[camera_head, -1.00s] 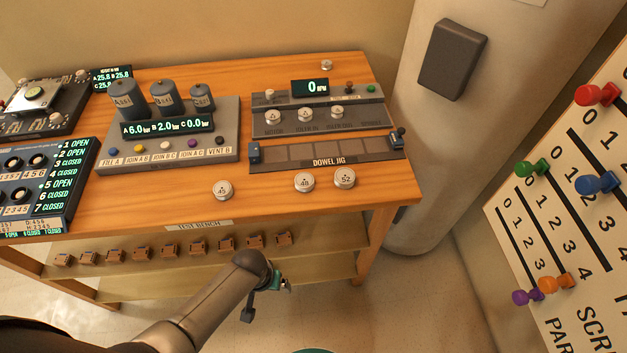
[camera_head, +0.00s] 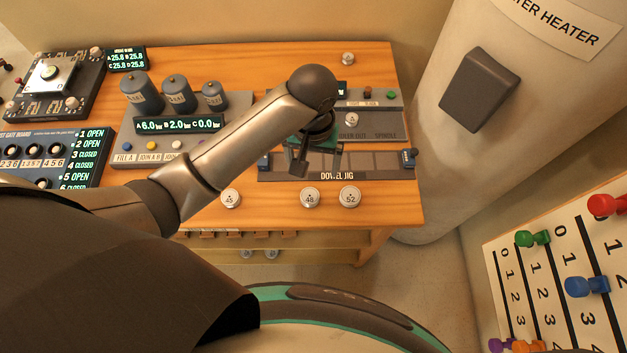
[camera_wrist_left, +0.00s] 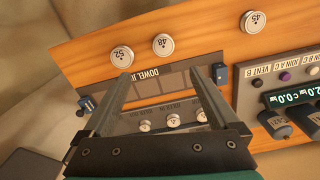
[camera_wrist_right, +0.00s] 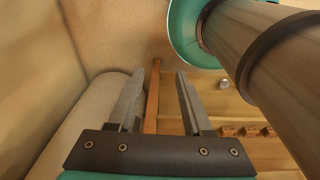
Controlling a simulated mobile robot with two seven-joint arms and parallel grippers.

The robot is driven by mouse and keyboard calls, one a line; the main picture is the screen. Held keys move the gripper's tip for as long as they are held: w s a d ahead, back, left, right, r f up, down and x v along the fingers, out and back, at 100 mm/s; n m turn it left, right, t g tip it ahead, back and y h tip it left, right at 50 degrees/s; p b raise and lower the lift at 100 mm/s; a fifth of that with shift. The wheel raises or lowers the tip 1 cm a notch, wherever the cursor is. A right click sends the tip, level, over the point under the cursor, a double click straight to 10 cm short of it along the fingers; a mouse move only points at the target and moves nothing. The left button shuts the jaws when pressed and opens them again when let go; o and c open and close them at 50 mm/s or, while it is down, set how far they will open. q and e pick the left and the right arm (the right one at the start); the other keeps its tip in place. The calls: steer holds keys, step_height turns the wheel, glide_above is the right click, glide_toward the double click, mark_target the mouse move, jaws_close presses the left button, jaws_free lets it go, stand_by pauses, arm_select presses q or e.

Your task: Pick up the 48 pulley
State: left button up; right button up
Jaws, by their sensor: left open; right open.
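The 48 pulley (camera_head: 309,197) is a small silvery disc near the bench's front edge, between the 45 pulley (camera_head: 231,198) and the 52 pulley (camera_head: 349,197). In the left wrist view the 48 pulley (camera_wrist_left: 163,43) lies beyond my fingertips, apart from them. My left gripper (camera_head: 301,165) is open and empty above the dowel jig (camera_head: 380,167), behind the 48 pulley in the head view. Its open fingers also show in the left wrist view (camera_wrist_left: 160,73). My right gripper (camera_wrist_right: 159,73) is open and empty in the right wrist view; the head view does not show it.
A spindle panel (camera_head: 385,121) stands behind the jig, partly hidden by my left arm. A tank panel (camera_head: 150,131) is at left. A water heater (camera_head: 440,130) rises right of the bench. Bare wood (camera_head: 270,208) surrounds the pulleys.

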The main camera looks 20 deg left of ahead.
arm_select(q)
step_height(320, 180, down, 4)
steer(key=b, duration=0.1)
glide_above(310, 195)
steer(key=f, duration=0.4)
steer(key=shift+s+d+f, duration=0.15)
steer(key=shift+d, duration=0.2)
steer(key=shift+a+f+b, duration=0.1)
steer(key=shift+f+b, duration=0.2)
steer(key=shift+f, duration=0.45)
steer(key=f, duration=0.3)
steer(key=f+b, duration=0.1)
steer(key=shift+a+f, duration=0.25)
steer(key=shift+f, duration=0.15)
arm_select(e)
steer(key=s+f, duration=0.2)
steer(key=shift+s+f, duration=0.15)
steer(key=shift+f, duration=0.25)
steer(key=shift+s, duration=0.1)
arm_select(q)
steer(key=c, duration=1.5)
arm_select(e)
steer(key=shift+s, duration=0.1)
